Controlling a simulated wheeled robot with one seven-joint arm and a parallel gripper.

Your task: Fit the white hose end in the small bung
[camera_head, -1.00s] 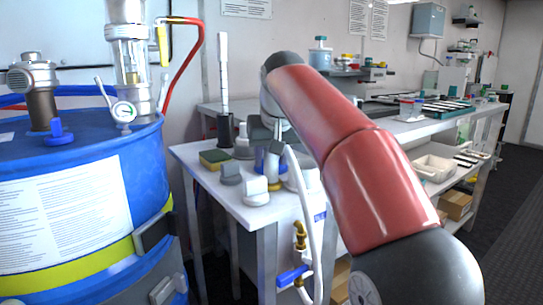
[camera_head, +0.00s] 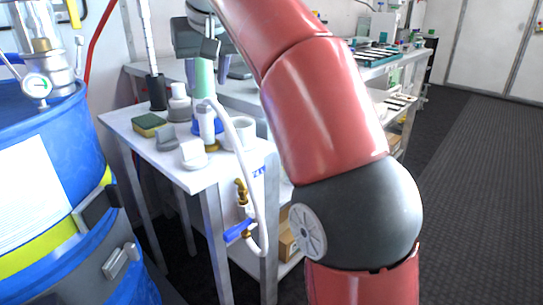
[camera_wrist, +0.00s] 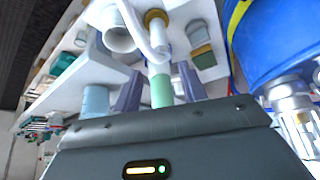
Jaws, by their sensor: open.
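A pale green cylinder (camera_head: 204,78) stands upright above the hose's upper end. It also shows in the wrist view (camera_wrist: 161,92), where the white hose (camera_wrist: 135,22) meets its far end. My gripper (camera_head: 205,86) is over the stand, pointing down. In the wrist view its fingers (camera_wrist: 163,82) are open on either side of the green cylinder; contact is unclear. I cannot make out the small bung.
The blue drum (camera_head: 58,135) with a gauge (camera_head: 38,86) stands at the left. The white table (camera_head: 190,183) also holds a sponge (camera_head: 149,124), grey-white blocks (camera_head: 193,154) and a white cup (camera_head: 241,132). A bench runs behind. Floor is clear at the right.

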